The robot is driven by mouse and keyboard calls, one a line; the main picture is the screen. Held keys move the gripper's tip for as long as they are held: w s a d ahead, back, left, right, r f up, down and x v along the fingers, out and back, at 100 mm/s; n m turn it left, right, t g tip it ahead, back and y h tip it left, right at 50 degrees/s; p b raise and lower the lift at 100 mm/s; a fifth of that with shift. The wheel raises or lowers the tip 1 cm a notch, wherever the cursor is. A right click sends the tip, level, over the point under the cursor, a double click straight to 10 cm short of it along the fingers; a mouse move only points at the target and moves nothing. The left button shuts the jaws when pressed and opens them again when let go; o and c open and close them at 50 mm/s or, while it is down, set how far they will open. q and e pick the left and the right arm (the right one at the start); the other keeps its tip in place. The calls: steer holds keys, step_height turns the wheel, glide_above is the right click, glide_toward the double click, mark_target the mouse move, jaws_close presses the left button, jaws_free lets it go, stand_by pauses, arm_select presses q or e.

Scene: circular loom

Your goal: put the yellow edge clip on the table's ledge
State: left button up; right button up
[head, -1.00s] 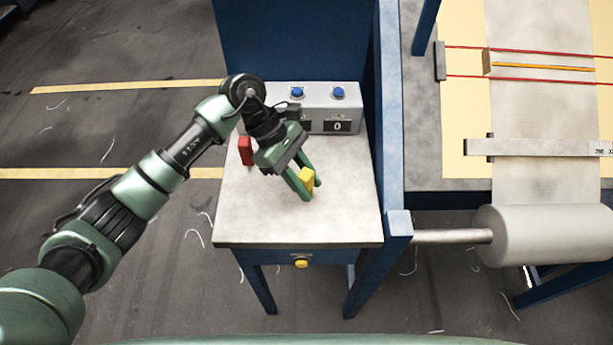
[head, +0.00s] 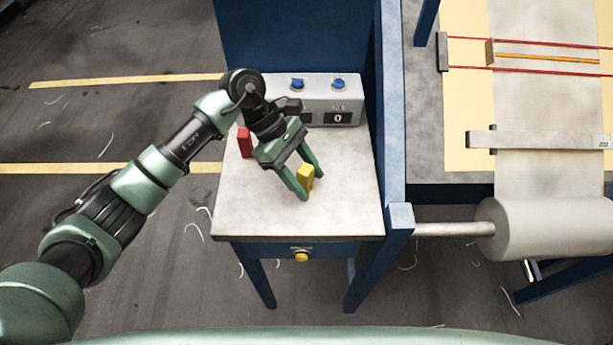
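The yellow edge clip (head: 305,177) stands on the pale top of the small blue table (head: 340,215), right of its middle. My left gripper (head: 311,187) reaches down from the upper left with its two green fingers spread, one on each side of the clip. The fingers look apart from the clip, with a gap at the right finger. My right gripper is not in view. No separate ledge stands out on the table beyond its flat top and edges.
A red block (head: 244,143) stands on the table's left part, beside my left wrist. A grey control box (head: 325,104) with blue buttons is at the back. A blue post (head: 399,220) and the loom's cloth roll (head: 550,229) are to the right. The table's front is clear.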

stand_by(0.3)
arm_select(q)
steer(key=shift+w+a+r, duration=0.15)
steer(key=shift+a+r, duration=0.05)
steer(key=shift+r, duration=0.1)
steer(key=b+v, duration=0.2)
steer(key=v, duration=0.5)
steer(key=shift+b, duration=0.3)
steer(key=shift+a, duration=0.1)
